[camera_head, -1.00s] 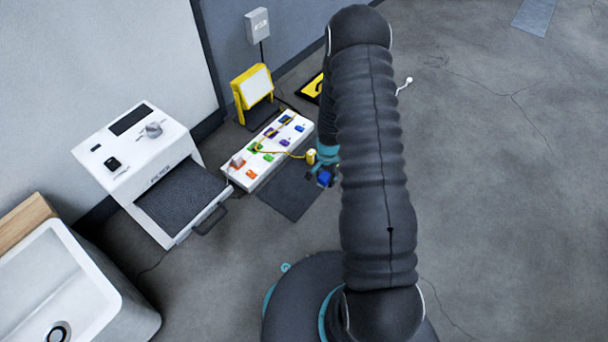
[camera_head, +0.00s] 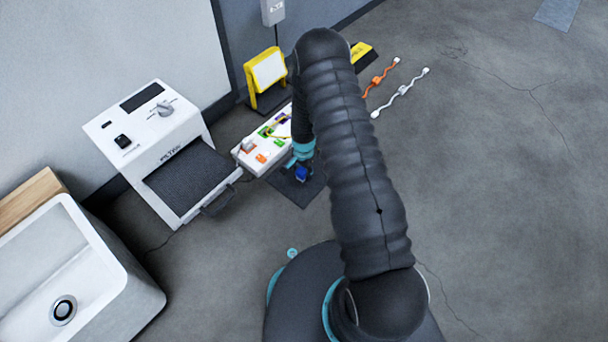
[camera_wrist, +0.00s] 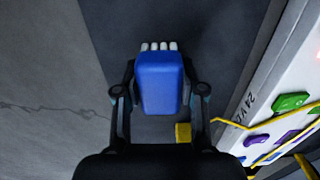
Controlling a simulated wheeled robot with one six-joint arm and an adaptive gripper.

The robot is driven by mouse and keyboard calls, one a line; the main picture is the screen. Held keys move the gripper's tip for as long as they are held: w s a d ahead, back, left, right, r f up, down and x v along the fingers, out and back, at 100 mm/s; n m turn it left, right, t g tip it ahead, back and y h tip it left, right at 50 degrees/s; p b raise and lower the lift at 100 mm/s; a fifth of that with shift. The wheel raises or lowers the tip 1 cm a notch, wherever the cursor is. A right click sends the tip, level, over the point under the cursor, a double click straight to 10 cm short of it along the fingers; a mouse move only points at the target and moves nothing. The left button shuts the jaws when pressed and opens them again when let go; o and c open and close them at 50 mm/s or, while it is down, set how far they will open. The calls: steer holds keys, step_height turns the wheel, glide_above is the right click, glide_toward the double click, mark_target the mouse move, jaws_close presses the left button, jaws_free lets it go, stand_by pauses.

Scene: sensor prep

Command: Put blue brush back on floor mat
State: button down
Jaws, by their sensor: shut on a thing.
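The blue brush (camera_wrist: 160,82) is a blue block with a row of white bristles, seen in the wrist view between my gripper's fingers. My gripper (camera_wrist: 158,90) is shut on it. In the head view the brush (camera_head: 302,173) is a small blue shape at the end of my arm. The dark floor mat (camera_head: 305,192) lies around and below it, in front of the white panel. The mat (camera_wrist: 215,50) also fills the background behind the brush in the wrist view. I cannot tell whether the brush touches the mat.
A white panel (camera_head: 245,155) with coloured pieces and a yellow cord borders the mat; it also shows in the wrist view (camera_wrist: 270,95). A small yellow block (camera_wrist: 183,132) is near my gripper. A white machine (camera_head: 150,125) with an open drawer stands left. Open floor lies right.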

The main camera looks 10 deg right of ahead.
steer(key=shift+f, duration=1)
steer(key=shift+f, duration=0.2)
steer(key=c, duration=0.7)
jaws_free()
steer(key=shift+r, duration=0.1)
